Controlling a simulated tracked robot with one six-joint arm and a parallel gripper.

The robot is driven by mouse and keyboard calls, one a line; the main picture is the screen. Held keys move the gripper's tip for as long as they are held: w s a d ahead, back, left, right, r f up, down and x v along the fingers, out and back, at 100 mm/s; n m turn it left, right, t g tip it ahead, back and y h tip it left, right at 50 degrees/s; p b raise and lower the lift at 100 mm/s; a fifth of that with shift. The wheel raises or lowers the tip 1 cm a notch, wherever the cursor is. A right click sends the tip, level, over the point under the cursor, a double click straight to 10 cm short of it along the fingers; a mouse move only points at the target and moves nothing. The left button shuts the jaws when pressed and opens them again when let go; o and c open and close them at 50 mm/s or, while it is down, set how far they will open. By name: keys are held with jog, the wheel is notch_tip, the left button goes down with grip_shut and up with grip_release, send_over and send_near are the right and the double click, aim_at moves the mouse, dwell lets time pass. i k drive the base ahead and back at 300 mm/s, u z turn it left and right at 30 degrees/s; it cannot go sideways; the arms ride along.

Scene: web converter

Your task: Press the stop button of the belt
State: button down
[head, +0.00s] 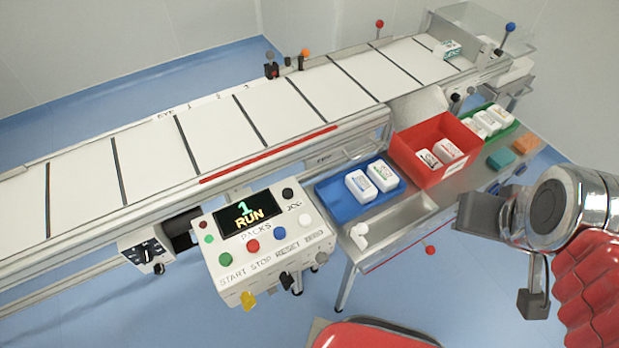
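The control box (240,285) stands in front of the belt (290,105), its sloped panel facing up. The red stop button (252,246) is on the panel above the word STOP, with the green start button (226,259) to its left and the blue reset button (280,233) to its right. The display (247,214) reads "1 RUN". My gripper (465,214) is at the right, over the side table's front edge, well apart from the box. It appears as a dark end piece; its fingers cannot be made out.
The side table holds a blue tray (335,204) with two white packs, a red bin (404,150) with packs, and a green tray (511,131). A red seat (370,337) is below.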

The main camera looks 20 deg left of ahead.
aim_at(253, 246)
jog(key=u, duration=1.55)
jog(key=k, duration=0.4)
jog(key=u, duration=0.05)
jog(key=i, duration=0.5)
